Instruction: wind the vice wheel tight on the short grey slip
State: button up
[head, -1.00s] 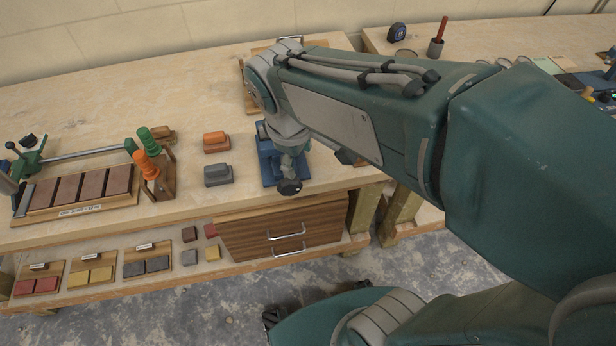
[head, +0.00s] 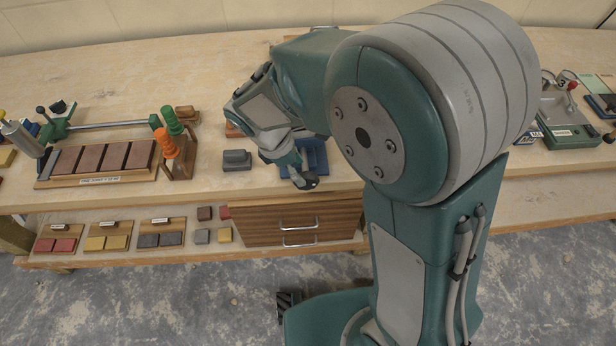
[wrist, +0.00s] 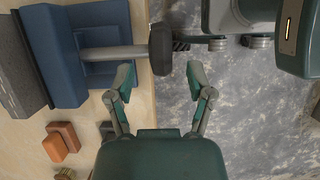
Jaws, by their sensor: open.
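The blue vice (wrist: 55,55) is on the bench; it also shows in the head view (head: 313,154), partly behind my arm. Its grey screw shaft (wrist: 113,52) runs out to a dark wheel (wrist: 160,48) past the bench's front edge. The wheel also shows in the head view (head: 306,181). My gripper (wrist: 160,76) is open, its fingers apart, with the wheel just ahead between the line of the fingertips; no grip shows. A grey slab (wrist: 18,75) lies against the vice's blue block; I cannot tell whether it is the slip. A grey stepped block (head: 237,159) stands left of the vice.
An orange block (wrist: 60,142) lies beside the vice. A rack with orange and green handles (head: 178,158) and a board of brown tiles (head: 98,166) stand farther left. A drawer unit (head: 290,223) is under the bench.

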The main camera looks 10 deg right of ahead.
aim_at(305, 174)
jog(key=x, duration=0.5)
jog(key=shift+d, duration=0.25)
jog(key=shift+r, duration=0.1)
